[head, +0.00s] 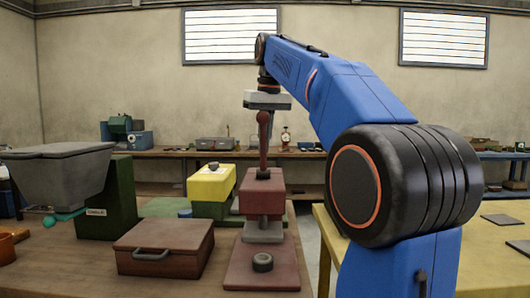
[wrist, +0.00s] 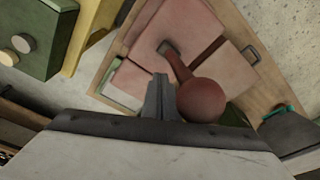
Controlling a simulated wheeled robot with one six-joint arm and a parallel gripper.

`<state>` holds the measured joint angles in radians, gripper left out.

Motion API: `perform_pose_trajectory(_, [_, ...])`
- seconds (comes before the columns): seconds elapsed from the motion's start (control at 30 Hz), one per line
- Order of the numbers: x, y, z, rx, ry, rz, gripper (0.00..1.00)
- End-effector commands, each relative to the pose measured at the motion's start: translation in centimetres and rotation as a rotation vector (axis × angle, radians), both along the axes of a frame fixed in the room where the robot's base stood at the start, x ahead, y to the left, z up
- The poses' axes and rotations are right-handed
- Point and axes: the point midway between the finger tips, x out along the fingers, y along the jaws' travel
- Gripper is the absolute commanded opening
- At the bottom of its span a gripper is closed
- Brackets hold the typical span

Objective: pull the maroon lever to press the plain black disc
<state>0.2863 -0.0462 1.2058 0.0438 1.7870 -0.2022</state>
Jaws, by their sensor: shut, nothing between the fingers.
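The maroon press (head: 262,197) stands on the wooden bench, its maroon lever (head: 263,148) upright with a round knob on top. A black disc (head: 262,262) lies on the press's front base plate, apart from the block above and behind it. The disc does not show in the wrist view. My gripper (head: 267,101) is at the lever's top in the head view, its fingers not clear there. In the wrist view, my gripper (wrist: 161,92) is shut and empty, just beside the lever's knob (wrist: 201,99). I cannot tell whether they touch.
A yellow and green machine (head: 211,184) stands behind left of the press. A brown lidded box (head: 165,246) with a handle is left of it. A grey hopper on a green stand (head: 108,204) is farther left. A yellow table (head: 490,240) is at the right, across a gap.

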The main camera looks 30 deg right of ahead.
Motion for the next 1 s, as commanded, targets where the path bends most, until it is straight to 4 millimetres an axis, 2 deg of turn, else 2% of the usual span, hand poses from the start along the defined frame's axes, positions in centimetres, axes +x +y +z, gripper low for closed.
perform_pose_trajectory(0.8, [5.0,-3.4,-0.3,0.001,0.006,-0.001,0.00])
perform_pose_trajectory(1.0, [5.5,-3.7,-0.2,0.000,0.004,0.000,0.00])
